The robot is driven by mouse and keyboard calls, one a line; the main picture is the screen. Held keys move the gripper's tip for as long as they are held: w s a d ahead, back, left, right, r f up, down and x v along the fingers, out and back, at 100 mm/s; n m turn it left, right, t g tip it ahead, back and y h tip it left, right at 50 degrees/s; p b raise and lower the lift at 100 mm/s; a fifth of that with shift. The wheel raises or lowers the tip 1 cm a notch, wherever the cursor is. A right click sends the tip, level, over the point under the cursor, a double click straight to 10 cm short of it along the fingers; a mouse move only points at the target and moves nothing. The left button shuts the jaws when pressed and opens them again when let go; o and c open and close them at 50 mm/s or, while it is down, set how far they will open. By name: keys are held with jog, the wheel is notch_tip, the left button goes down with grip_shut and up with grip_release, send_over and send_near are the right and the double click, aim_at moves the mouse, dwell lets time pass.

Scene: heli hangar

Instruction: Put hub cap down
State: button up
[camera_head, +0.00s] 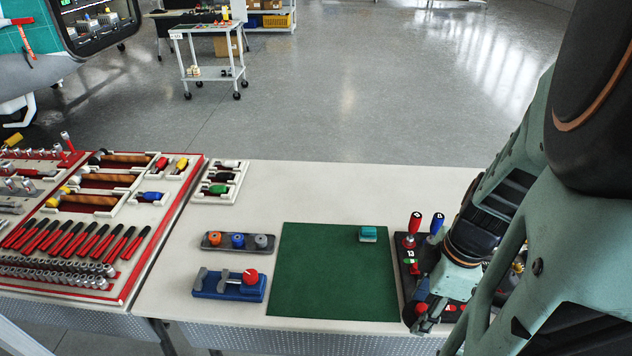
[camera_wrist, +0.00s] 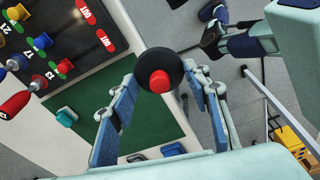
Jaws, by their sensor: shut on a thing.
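The hub cap (camera_wrist: 143,65) is a round black piece with a red centre in the wrist view. My gripper (camera_wrist: 160,78) is shut on it, with a blue-padded finger on each side. The wrist view shows the green mat (camera_wrist: 150,128) and a black board (camera_wrist: 60,35) with coloured labels below the gripper. In the head view my arm covers most of the gripper at the right, near the board (camera_head: 405,262). The contact between the fingers and the cap's edge is partly hidden.
The green mat (camera_head: 325,285) is bare except for a teal block (camera_head: 368,234) at its top right. Red and blue screwdrivers (camera_head: 414,222) stand upright on the board. Left of the mat are a knob tray (camera_head: 226,248), a blue fixture (camera_head: 210,290) and a tool tray (camera_head: 127,285).

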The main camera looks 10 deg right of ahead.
jog(key=w+a+f+b, duration=0.25)
jog(key=w+f, duration=0.25)
jog(key=w, duration=0.4)
jog(key=b, duration=0.5)
send_over(370, 296)
jog(key=s, duration=0.1)
jog(key=f, duration=0.4)
jog(key=shift+d, duration=0.3)
jog(key=shift+w+a+f+b, duration=0.1)
jog(key=shift+w+f+b, duration=0.15)
jog(key=shift+f+b, duration=0.6)
jog(key=shift+w+f+b, duration=0.2)
jog(key=shift+f+b, duration=0.25)
jog(key=shift+f, duration=0.7)
jog(key=shift+f, duration=0.2)
jog(key=o, duration=1.1)
jog(key=shift+r, duration=0.1)
jog(key=r, duration=0.4)
jog(key=d+r+p, duration=0.1)
jog(key=r, duration=0.3)
jog(key=r+p, duration=0.1)
jog(key=r, duration=0.3)
jog(key=shift+s+d+r, duration=0.1)
jog(key=shift+s+d, duration=0.05)
jog(key=shift+s, duration=0.25)
